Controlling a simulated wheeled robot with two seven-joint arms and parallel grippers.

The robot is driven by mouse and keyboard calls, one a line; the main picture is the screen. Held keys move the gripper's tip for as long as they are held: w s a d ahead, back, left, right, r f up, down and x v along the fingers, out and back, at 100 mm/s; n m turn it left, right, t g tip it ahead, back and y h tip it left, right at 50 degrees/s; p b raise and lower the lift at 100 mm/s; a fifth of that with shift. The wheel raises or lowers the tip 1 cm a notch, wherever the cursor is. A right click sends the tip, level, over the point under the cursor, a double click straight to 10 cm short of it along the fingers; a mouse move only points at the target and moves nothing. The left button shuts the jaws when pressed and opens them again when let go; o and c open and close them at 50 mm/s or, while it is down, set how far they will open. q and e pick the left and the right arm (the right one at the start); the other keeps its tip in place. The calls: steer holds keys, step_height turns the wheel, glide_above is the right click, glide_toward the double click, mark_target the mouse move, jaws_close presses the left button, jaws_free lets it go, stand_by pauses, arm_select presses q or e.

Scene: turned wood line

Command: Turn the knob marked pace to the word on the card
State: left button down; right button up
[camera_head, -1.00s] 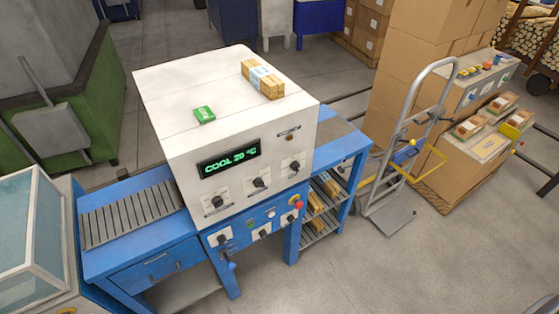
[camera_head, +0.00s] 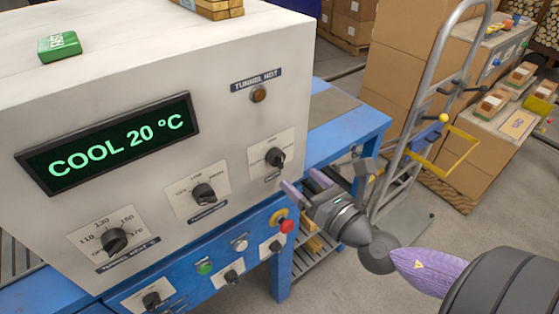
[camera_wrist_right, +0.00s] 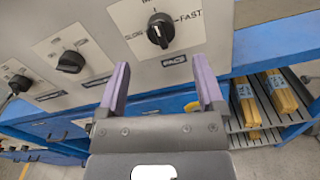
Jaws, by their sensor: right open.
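The pace knob (camera_head: 275,157) is a black knob on a white plate at the right of the machine's front. In the right wrist view the knob (camera_wrist_right: 160,30) sits above a PACE label, with SLOW on its left and FAST on its right. I cannot tell its exact setting. A green card (camera_head: 58,46) lies on the machine's top; its small word looks like FAST. My right gripper (camera_head: 303,183) is open and empty, below and right of the knob and apart from it. Its purple fingers point toward the panel. My left gripper is out of view.
Two similar knobs (camera_head: 204,193) (camera_head: 114,240) sit left of the pace knob. A lit display (camera_head: 110,143) reads COOL 20 °C. A red button (camera_head: 287,226) and more controls are on the blue panel below. A hand truck (camera_head: 420,130) stands at right.

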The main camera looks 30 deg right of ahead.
mark_target(283, 164)
steer(key=w, duration=0.6)
steer(key=shift+a+p, duration=0.2)
steer(key=shift+p, duration=0.15)
steer(key=shift+w, duration=0.4)
jaws_close()
steer(key=shift+f, duration=0.1)
